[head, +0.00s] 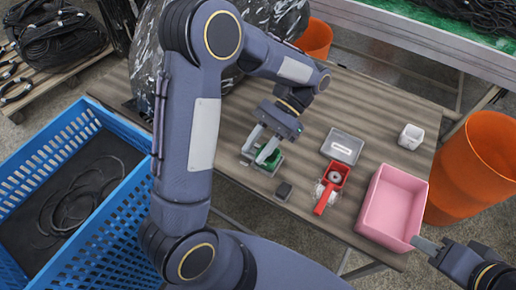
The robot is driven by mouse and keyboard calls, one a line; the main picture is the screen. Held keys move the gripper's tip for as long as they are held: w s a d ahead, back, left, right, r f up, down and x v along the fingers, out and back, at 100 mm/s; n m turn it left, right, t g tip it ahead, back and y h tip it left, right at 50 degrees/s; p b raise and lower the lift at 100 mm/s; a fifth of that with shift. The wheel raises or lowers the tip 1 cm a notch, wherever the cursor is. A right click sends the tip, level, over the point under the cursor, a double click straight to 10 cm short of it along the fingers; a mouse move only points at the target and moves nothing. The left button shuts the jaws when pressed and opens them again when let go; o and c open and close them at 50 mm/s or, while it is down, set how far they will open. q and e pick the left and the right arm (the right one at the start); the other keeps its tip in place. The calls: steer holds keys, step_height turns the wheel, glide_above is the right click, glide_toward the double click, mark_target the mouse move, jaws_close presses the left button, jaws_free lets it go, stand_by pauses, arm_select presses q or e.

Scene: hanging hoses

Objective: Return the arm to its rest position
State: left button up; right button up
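My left arm (208,120) reaches in over the wooden table, bent at the elbow. Its gripper (259,146) points down, with its two fingers apart, above or beside a small green block in a grey holder (270,162). I cannot tell whether the fingers touch the block, but nothing shows clamped between them. My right gripper (424,244) shows at the lower right edge, beside the front right corner of the pink bin. Its fingers overlap from this side, so their opening is hidden.
A blue crate (100,225) stands left, an orange barrel (480,165) right.

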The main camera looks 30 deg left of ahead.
arm_select(q)
steer(key=shift+s+d+r, duration=0.2)
steer(key=shift+s, duration=0.15)
stand_by(0.3)
steer(key=s+a+r+n+t+h, duration=0.1)
steer(key=s+r+n+t+h, duration=0.1)
steer(key=t, duration=0.6)
steer(key=s+a+r+n+t+h, duration=0.2)
steer(key=s+r+n+t+h, duration=0.1)
steer(key=t, duration=0.5)
steer(key=s+n+h, duration=0.1)
steer(key=s+h, duration=0.1)
steer(key=s, duration=0.1)
steer(key=shift+t, duration=0.4)
